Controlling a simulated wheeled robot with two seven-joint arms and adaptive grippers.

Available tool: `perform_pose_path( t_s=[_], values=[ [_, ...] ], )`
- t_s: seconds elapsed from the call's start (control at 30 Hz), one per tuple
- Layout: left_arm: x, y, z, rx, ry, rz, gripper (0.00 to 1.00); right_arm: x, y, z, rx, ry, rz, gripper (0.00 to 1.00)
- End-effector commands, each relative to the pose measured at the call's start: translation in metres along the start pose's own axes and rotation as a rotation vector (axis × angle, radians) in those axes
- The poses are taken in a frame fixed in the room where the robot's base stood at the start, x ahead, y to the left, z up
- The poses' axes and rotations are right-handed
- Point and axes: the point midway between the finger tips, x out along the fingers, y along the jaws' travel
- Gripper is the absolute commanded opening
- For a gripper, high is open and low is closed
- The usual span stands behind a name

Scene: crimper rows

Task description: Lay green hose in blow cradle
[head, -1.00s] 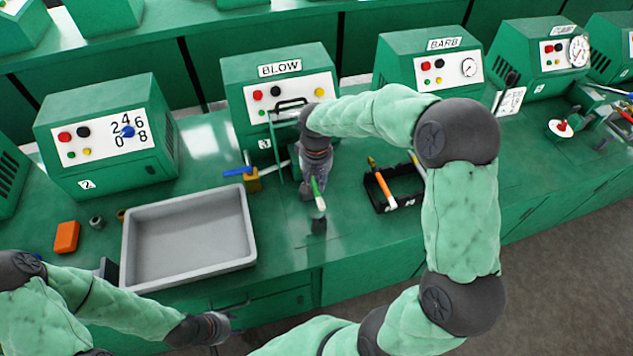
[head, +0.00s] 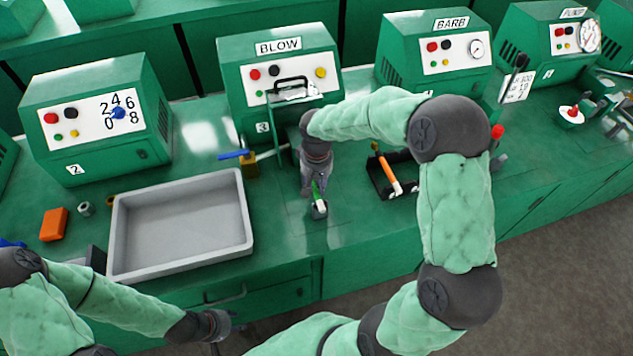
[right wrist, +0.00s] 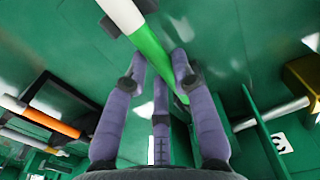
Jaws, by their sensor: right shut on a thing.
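The green hose (head: 315,189) has a white end and is held in front of the BLOW machine (head: 279,75). My right gripper (head: 317,181) is shut on it. In the right wrist view, the hose (right wrist: 150,48) runs slantwise between the fingers of my right gripper (right wrist: 160,78), with its white end at the top. The white end is just above a dark patch on the bench; I cannot tell if they touch. The blow cradle is not clearly seen; my right arm covers part of the machine's front. My left gripper (head: 217,328) is low at the front edge, its fingers unclear.
A brass valve (head: 250,167) with a blue lever stands left of my right gripper. A grey tray (head: 245,212) is further left. A black holder (head: 383,185) with an orange tool is to the right. Bench between tray and holder is mostly clear.

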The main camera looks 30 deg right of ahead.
Motion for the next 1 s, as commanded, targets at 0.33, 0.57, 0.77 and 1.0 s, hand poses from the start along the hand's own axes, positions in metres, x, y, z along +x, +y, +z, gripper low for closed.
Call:
perform_pose_path(
  t_s=[0.33,0.57,0.77,1.0],
  values=[
    [0.003,-0.001,0.000,0.000,0.000,0.000,0.40,0.005,0.000,0.000,0.000,0.001,0.000,0.00],
    [0.003,-0.001,0.000,0.000,0.000,0.000,0.40,0.005,0.000,0.000,0.000,0.001,0.000,0.54],
    [0.003,-0.001,0.000,0.000,0.000,0.000,0.40,0.005,0.000,0.000,0.000,0.000,0.000,0.54],
    [0.003,-0.001,0.000,0.000,0.000,0.000,0.40,-0.015,0.000,-0.001,0.000,0.004,-0.001,0.54]
  ],
)
